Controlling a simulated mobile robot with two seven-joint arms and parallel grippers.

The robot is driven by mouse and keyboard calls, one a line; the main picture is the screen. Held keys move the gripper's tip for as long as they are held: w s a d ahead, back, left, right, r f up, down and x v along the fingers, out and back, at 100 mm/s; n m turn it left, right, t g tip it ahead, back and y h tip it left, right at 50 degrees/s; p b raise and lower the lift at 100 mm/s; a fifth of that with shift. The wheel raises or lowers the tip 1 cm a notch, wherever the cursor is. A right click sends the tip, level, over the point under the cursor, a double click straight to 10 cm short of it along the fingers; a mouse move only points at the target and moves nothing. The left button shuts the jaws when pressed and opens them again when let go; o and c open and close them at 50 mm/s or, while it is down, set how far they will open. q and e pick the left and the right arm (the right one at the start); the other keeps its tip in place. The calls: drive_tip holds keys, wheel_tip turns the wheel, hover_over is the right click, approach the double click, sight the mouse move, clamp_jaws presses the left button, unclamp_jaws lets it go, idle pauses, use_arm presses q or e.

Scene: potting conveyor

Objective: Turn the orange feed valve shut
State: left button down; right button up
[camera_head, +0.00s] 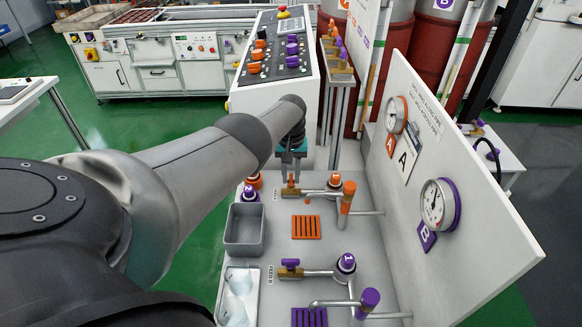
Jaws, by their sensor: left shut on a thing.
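My right gripper is not in view.
A purple valve (290,263) on a similar pipe is nearer. A grey bin (245,228) and a white tray (239,293) stand at left. A white panel with gauge A (396,114) and gauge B (433,202) rises at right. A control console (277,62) stands behind.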

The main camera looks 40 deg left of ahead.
use_arm(q)
drive_tip(key=c, duration=0.7)
unclamp_jaws()
drive_tip(key=shift+r, duration=0.1)
wheel_tip(320, 180, up, 8)
drive_tip(key=p, duration=0.7)
drive_tip(key=shift+r, duration=0.2)
wheel_tip(320, 180, up, 5)
drive_tip(key=p, duration=0.2)
hover_over(291, 178)
drive_tip(key=shift+a+r+p, duration=0.1)
drive_tip(key=shift+r+p, duration=0.25)
drive_tip(key=shift+r, duration=0.5)
